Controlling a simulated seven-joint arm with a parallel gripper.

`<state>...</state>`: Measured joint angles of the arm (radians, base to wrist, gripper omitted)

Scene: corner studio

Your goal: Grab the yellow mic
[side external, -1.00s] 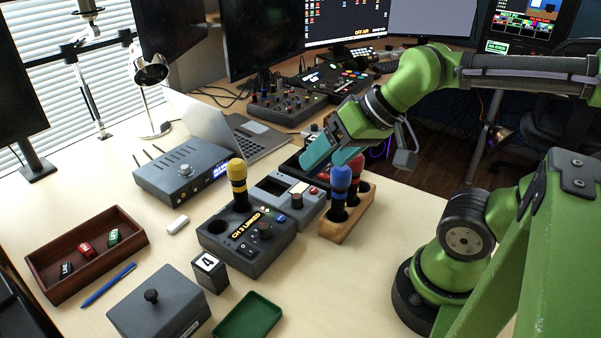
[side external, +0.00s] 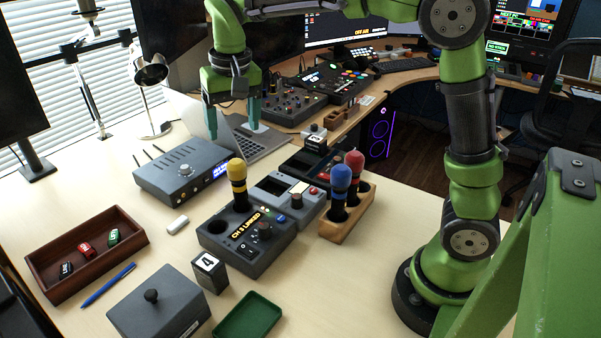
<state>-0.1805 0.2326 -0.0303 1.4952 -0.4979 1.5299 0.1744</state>
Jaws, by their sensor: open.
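The yellow mic (side external: 237,181) has a yellow head and a dark handle. It stands upright in a hole of the dark grey box labelled CH 3 LINKED (side external: 246,249). The second hole at the box's left is empty. My gripper (side external: 233,132) points down with its teal fingers wide apart. It is empty and appears above and behind the mic, in front of the laptop. It does not touch the mic.
A blue mic (side external: 340,187) and a red mic (side external: 355,168) stand in a wooden holder (side external: 337,231) to the right. A grey receiver (side external: 181,172) with antennas lies left, near the laptop (side external: 198,118). A numbered block (side external: 209,271) stands in front.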

